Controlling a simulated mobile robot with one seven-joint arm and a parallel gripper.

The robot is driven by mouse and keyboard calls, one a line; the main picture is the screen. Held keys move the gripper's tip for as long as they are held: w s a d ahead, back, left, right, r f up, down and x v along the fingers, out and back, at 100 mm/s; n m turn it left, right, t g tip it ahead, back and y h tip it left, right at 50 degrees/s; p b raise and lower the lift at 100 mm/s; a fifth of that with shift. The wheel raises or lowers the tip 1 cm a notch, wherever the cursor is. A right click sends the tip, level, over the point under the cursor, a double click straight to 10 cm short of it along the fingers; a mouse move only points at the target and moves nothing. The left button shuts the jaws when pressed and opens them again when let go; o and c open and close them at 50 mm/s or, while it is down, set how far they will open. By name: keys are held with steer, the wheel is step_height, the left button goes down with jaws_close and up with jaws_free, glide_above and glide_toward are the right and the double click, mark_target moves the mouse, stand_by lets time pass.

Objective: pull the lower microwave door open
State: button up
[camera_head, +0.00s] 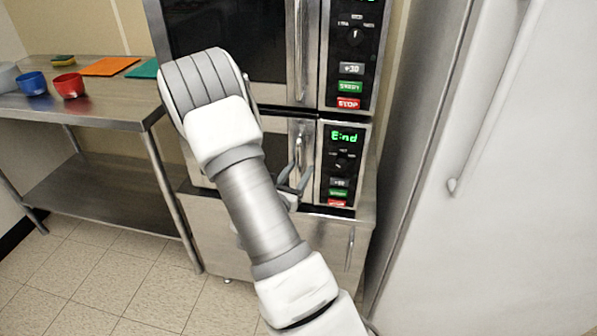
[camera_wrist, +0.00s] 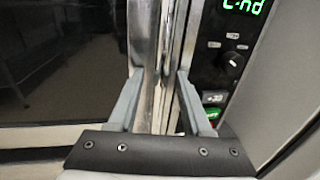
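The lower microwave sits below another microwave, and its display reads "End" in green. Its door (camera_wrist: 60,60) is dark glass with a steel frame and looks shut; in the head view my arm hides most of it. The door's upright chrome handle (camera_head: 299,147) is by the control panel (camera_head: 342,160), and it also shows in the wrist view (camera_wrist: 172,50). My gripper (camera_head: 291,178) is at the lower part of the handle. In the wrist view my gripper (camera_wrist: 160,75) is open, with one finger on each side of the handle and a gap visible on the left.
The upper microwave (camera_head: 240,35) is directly above. A white fridge (camera_head: 520,170) with a long handle stands close on the right. A steel table (camera_head: 110,100) on the left holds bowls and coloured boards. The tiled floor (camera_head: 120,285) at front left is clear.

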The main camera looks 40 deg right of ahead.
jaws_close()
stand_by(1.3)
